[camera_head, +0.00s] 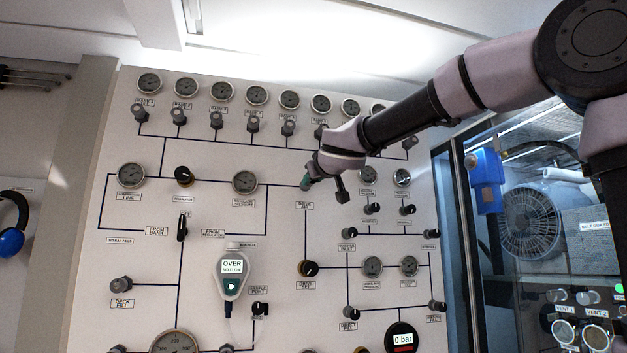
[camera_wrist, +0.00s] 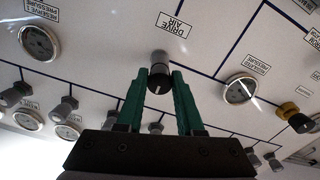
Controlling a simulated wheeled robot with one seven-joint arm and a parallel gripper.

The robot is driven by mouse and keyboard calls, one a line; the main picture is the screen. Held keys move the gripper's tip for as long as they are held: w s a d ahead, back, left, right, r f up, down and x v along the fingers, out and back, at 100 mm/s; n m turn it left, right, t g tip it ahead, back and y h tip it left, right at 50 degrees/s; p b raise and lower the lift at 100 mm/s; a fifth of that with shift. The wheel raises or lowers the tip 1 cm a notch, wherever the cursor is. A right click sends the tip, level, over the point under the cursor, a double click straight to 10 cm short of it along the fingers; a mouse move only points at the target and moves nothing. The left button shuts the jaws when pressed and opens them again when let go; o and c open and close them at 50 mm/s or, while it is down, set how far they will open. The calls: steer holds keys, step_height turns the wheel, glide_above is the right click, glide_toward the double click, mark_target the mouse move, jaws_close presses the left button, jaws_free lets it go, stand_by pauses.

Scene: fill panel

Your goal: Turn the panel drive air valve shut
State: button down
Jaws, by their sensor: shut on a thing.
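The drive air valve knob (camera_wrist: 159,84) is a small grey and black knob with a white mark on its face. It sits on the white panel beside the "DRIVE AIR" label (camera_wrist: 174,25), which also shows in the head view (camera_head: 305,205). My gripper (camera_wrist: 160,76) has green fingers, one on each side of the knob, and is shut on it. The white mark points roughly along the fingers in the wrist view.
The panel holds many close neighbours: a row of gauges (camera_head: 184,86) with knobs below, a round gauge (camera_head: 245,182) to the left, and a black knob (camera_head: 308,268) below. A hand-held meter (camera_head: 233,273) hangs lower left. A glazed enclosure with a fan (camera_head: 545,222) is at right.

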steer(key=shift+f+m, duration=0.15)
steer(key=shift+m, duration=0.25)
steer(key=c, duration=0.6)
jaws_free()
steer(key=shift+o, duration=0.2)
steer(key=v, duration=1)
steer(key=shift+s, duration=0.4)
steer(key=shift+d, duration=0.1)
